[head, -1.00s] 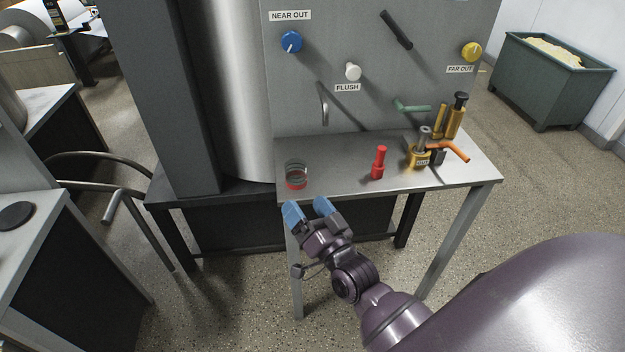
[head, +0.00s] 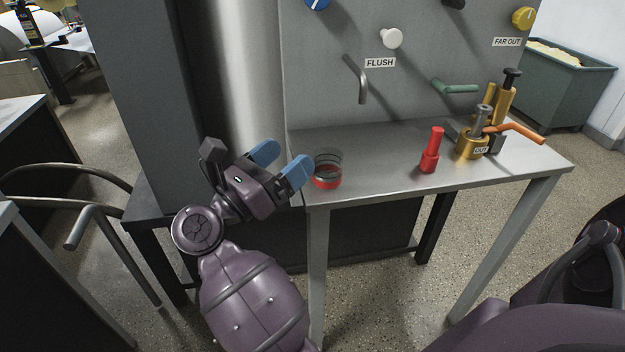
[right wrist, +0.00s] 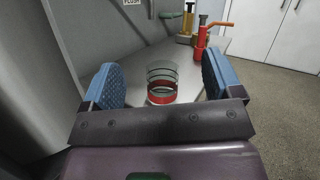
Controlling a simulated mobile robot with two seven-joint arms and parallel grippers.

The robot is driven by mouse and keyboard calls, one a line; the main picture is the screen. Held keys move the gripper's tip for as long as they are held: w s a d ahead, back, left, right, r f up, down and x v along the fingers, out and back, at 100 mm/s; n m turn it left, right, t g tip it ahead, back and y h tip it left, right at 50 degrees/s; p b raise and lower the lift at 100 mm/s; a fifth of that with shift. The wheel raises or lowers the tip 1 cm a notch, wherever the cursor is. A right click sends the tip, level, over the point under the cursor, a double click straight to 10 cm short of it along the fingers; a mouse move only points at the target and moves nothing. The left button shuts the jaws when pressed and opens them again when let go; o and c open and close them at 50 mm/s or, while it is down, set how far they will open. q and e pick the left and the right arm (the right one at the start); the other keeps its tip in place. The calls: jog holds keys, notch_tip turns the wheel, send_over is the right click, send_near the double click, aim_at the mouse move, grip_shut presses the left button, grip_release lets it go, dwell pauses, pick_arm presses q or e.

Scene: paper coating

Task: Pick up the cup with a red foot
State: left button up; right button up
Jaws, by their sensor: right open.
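The cup with a red foot (head: 327,170) is see-through with dark rings and stands upright near the left front corner of the metal table (head: 385,176). My right gripper (head: 281,163) is open, with blue finger pads, just left of the cup at about table height. In the right wrist view the cup (right wrist: 162,83) appears between the two open fingers (right wrist: 164,84), beyond the palm, with nothing gripped. I cannot tell whether the fingertips reach around it. My left gripper is not in view.
A red bottle-like object (head: 431,152) stands right of the cup. A brass valve with an orange handle (head: 474,144) is farther right. A bent metal spout (head: 361,82) sticks out of the panel above the table. The table between cup and red object is clear.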

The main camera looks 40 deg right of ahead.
aim_at(317, 160)
notch_tip(317, 160, down, 4)
jog(key=w+a+m+g+y+b, duration=0.1)
jog(key=a+m+g+y+b, duration=0.1)
jog(key=m+y, duration=0.1)
jog(key=d+p, duration=0.1)
jog(key=d, duration=0.4)
jog(key=shift+s+d, duration=0.1)
jog(key=shift+d, duration=0.3)
jog(key=d, duration=0.3)
jog(key=s+d+p, duration=0.1)
jog(key=shift+d+r, duration=0.2)
jog(key=shift+r, duration=0.1)
jog(key=shift+d+f, duration=0.1)
jog(key=shift+d, duration=0.3)
jog(key=c, duration=1)
jog(key=shift+c, duration=0.2)
